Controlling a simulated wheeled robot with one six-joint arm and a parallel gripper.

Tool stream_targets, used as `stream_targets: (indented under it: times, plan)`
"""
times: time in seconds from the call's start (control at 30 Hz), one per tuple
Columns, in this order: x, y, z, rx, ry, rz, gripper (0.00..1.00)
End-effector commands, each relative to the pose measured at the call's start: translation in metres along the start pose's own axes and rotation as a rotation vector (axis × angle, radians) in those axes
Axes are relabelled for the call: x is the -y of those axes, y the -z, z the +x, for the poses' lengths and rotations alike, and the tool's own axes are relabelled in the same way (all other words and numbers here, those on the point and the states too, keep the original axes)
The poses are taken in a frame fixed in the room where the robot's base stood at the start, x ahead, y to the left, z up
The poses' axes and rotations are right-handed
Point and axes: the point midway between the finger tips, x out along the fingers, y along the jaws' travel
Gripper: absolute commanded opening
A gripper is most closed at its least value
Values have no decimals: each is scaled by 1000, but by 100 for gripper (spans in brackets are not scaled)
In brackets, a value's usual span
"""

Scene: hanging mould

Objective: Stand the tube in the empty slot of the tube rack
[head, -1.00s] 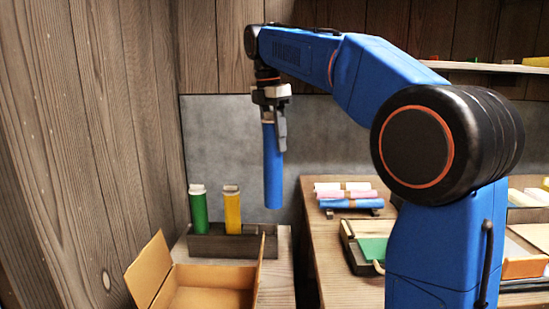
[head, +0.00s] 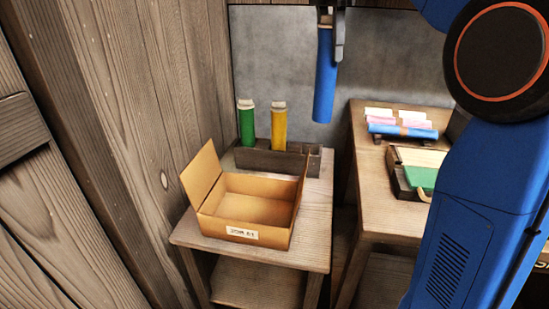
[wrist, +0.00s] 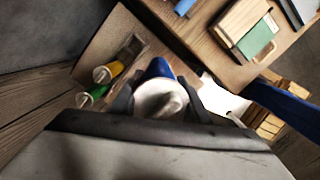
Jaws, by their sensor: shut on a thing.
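A blue tube (head: 324,80) hangs upright from my gripper (head: 331,22), which is shut on its top end. The tube is in the air, above and to the right of the tube rack. The dark tube rack (head: 262,163) stands at the back of a small wooden table. It holds a green tube (head: 246,126) at its left and a yellow tube (head: 278,128) in its middle. The right end of the rack shows no tube. In the wrist view the blue tube's pale cap (wrist: 160,98) sits between the fingers, with the yellow tube (wrist: 107,72) and green tube (wrist: 92,95) beyond.
An open cardboard box (head: 245,230) with a label stands in front of the rack; its right flap rises near the rack's right end. A second table (head: 380,190) at the right bears stacked rolls (head: 400,131) and a green-topped tray. A wooden wall stands at left.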

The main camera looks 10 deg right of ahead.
Motion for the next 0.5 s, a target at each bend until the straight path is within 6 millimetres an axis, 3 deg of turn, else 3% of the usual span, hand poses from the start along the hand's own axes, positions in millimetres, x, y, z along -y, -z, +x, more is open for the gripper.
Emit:
stream_targets:
  times: [0.27, 0.37, 0.5]
  plan:
    - [-3, 0, 3, 0, 1, 0, 0]
    - [-13, -2, 13, 0, 3, 0, 0]
    - [-40, -8, 42, 0, 4, 0, 0]
